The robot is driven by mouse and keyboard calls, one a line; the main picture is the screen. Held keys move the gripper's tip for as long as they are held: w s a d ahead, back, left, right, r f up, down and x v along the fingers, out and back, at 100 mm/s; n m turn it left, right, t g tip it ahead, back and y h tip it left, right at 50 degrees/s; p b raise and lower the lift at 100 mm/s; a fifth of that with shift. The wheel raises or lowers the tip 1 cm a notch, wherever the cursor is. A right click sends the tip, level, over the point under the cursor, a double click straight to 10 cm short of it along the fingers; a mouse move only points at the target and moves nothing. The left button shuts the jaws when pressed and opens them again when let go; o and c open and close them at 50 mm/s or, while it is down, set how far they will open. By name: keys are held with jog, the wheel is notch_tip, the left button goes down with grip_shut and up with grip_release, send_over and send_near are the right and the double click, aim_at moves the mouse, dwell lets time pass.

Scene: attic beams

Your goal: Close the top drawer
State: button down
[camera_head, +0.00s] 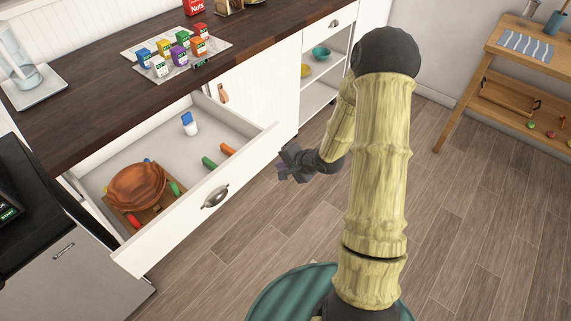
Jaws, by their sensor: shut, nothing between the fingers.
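The top drawer (245,158) is pulled far out from under the dark wooden counter (85,105). Its white front carries a metal cup handle (215,196). Inside lie a brown bowl (135,184), a small white and blue container (190,124), and several small coloured items. My gripper (286,168) is shut and empty. It is to the right of the drawer front, near its right end, in front of the cabinet. A gap to the drawer front shows in this view, but its depth is hard to judge.
Several coloured cartons (160,66) stand on a tray on the counter. A glass pitcher (18,68) stands at the left. Open shelves (316,87) hold bowls. A wooden table (500,55) stands at the right. The wood floor (465,225) is clear.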

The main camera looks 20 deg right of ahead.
aim_at(257, 161)
jog(key=w+a+f, duration=0.1)
jog(key=w, duration=0.1)
jog(key=w+a+f, duration=0.1)
jog(key=w, duration=0.1)
jog(key=w+a+f, duration=0.1)
jog(key=w+a, duration=0.1)
jog(key=shift+f, duration=0.4)
jog(key=shift+w+a, duration=0.25)
jog(key=shift+w, duration=0.15)
